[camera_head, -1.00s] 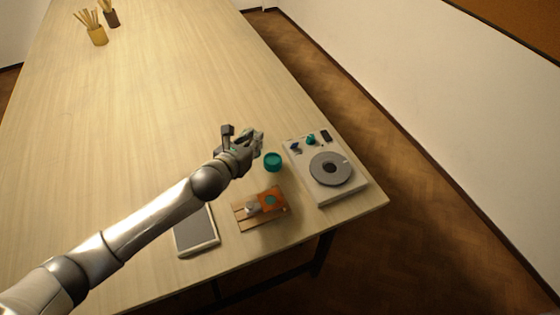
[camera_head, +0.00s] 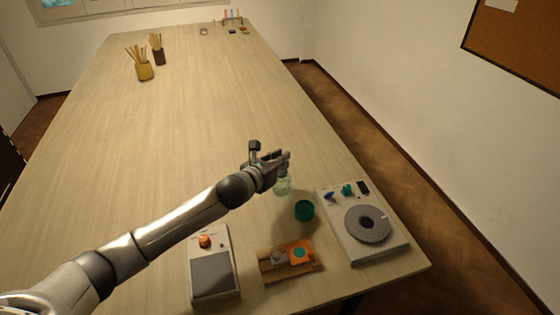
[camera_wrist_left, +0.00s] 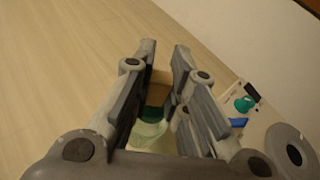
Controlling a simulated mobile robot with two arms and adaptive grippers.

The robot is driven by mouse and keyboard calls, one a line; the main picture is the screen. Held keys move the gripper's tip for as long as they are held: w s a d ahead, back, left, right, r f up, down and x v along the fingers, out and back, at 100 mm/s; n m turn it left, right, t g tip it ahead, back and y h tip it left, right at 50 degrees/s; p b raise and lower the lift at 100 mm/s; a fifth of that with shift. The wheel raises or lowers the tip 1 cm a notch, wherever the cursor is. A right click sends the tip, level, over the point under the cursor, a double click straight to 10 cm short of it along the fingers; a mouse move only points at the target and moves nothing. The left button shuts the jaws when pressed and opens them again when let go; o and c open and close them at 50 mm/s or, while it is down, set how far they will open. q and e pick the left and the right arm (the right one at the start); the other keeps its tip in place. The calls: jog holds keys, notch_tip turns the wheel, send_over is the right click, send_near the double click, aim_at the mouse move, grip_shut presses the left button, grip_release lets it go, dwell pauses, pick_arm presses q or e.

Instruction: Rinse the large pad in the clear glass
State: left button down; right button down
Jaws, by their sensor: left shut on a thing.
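My left gripper (camera_head: 284,160) is above the clear glass (camera_head: 282,186), which stands on the table, pale green and partly hidden by the hand. In the left wrist view the fingers (camera_wrist_left: 162,62) are closed on a tan block-like piece (camera_wrist_left: 159,88), probably the large pad. A dark green part (camera_wrist_left: 154,114) shows below it, over the glass (camera_wrist_left: 150,136). I cannot tell whether the pad is inside the glass or only above it. My right gripper is not in view.
A teal cup (camera_head: 304,211) stands just in front of the glass. A wheel device (camera_head: 352,247) is on the right. A wooden holder with an orange piece (camera_head: 301,253) and a grey-topped box (camera_head: 213,278) are in front.

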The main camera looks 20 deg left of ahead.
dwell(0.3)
pick_arm(q)
jog(key=shift+f+b, duration=0.4)
jog(key=shift+f, duration=0.35)
jog(key=shift+f+b, duration=0.5)
jog(key=shift+f, duration=0.4)
